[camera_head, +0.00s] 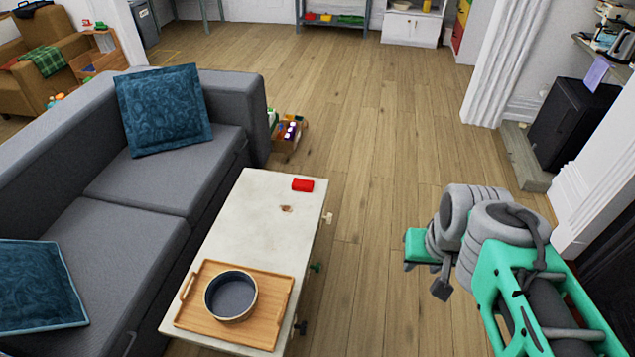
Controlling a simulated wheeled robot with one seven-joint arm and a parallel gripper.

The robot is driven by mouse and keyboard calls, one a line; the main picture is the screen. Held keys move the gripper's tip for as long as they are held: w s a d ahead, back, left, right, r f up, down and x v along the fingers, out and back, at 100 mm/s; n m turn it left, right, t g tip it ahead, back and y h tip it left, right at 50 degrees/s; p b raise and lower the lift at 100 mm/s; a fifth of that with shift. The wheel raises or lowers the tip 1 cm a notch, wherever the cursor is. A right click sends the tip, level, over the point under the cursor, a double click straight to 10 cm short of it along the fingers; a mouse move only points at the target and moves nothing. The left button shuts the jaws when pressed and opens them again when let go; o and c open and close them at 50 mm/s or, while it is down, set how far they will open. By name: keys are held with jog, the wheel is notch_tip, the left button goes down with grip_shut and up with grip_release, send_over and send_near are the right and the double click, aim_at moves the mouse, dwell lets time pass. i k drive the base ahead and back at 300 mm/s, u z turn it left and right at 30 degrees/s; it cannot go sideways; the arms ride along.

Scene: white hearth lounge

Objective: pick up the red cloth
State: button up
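A small red item (303,185), which looks like a folded red cloth, lies flat near the far end of the pale coffee table (255,215). Nothing touches it. My arm is folded over the floor at the right of the view. What looks like my gripper (428,277) is at the arm's left side, to the right of the table and well apart from the red item. Its fingers are small and partly hidden, so I cannot tell whether they are open or shut.
A wooden tray (270,318) with a round dark-lined bowl (231,297) sits at the table's near end. A grey sofa (135,210) stands close along the table's left side. Small knobs stick out of the table's right side. Wooden floor (375,160) is clear beyond and right.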

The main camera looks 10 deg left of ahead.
aim_at(298, 185)
jog(key=i, duration=2.35)
jog(key=u, duration=3.25)
